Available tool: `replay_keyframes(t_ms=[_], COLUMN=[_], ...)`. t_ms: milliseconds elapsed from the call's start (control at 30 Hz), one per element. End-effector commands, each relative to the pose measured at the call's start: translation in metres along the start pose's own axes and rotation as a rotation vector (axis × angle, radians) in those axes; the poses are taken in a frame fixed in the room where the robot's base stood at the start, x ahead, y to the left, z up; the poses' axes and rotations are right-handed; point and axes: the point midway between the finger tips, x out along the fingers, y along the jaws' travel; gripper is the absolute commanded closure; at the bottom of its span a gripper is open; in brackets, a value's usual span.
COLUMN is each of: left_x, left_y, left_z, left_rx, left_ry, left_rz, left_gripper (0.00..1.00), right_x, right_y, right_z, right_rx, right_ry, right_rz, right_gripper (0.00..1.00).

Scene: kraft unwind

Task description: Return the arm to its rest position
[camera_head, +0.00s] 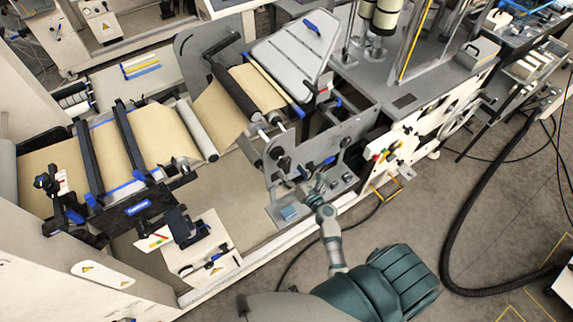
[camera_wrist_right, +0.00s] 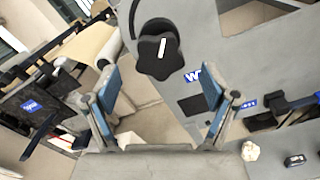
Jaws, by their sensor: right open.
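My right arm reaches up from the bottom of the head view. Its gripper (camera_head: 314,185) is beside the grey side panel (camera_head: 290,160) of the unwind machine. In the right wrist view the two blue-padded fingers (camera_wrist_right: 160,76) are spread apart with nothing between them. A black star-shaped knob (camera_wrist_right: 158,52) with a white mark is on the grey panel beyond the fingertips. I cannot tell its exact distance from them. My left gripper is not in view.
Brown kraft web (camera_head: 158,138) runs over rollers at the left. A small control panel (camera_head: 388,153) with colored buttons is right of the gripper. A thick black hose (camera_head: 453,215) lies on the floor at the right. Open floor (camera_head: 400,225) lies in front of the machine.

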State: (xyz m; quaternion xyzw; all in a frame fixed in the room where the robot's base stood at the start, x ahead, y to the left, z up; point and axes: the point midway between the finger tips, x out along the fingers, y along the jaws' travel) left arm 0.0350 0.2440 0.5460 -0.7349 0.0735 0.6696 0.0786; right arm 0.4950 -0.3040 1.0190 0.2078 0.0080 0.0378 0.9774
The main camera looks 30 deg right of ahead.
Motion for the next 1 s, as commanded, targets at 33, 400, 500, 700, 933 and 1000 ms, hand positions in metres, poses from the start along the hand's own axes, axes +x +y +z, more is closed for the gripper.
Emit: replay_keyframes(t_ms=[33, 400, 500, 700, 933, 1000], left_x=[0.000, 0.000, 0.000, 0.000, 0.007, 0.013], left_y=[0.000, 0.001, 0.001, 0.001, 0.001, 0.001], left_z=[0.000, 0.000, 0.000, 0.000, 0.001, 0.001], left_rx=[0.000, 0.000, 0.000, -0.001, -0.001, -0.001], left_ry=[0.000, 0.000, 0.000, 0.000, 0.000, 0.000], left_rz=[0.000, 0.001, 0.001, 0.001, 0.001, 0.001], left_gripper=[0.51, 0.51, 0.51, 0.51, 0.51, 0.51], right_x=[-0.007, -0.024, -0.024, -0.024, -0.025, -0.029], right_y=[0.000, 0.000, 0.000, 0.000, -0.007, -0.013], right_z=[-0.001, 0.000, 0.000, 0.000, -0.046, -0.091], right_rx=[-0.001, 0.000, 0.000, 0.000, -0.138, -0.283], right_ry=[0.002, 0.001, 0.001, 0.001, 0.095, 0.189], right_rz=[-0.001, 0.001, 0.001, 0.001, -0.009, -0.006], right_gripper=[0.15, 0.15, 0.15, 0.15, 0.15, 0.15])
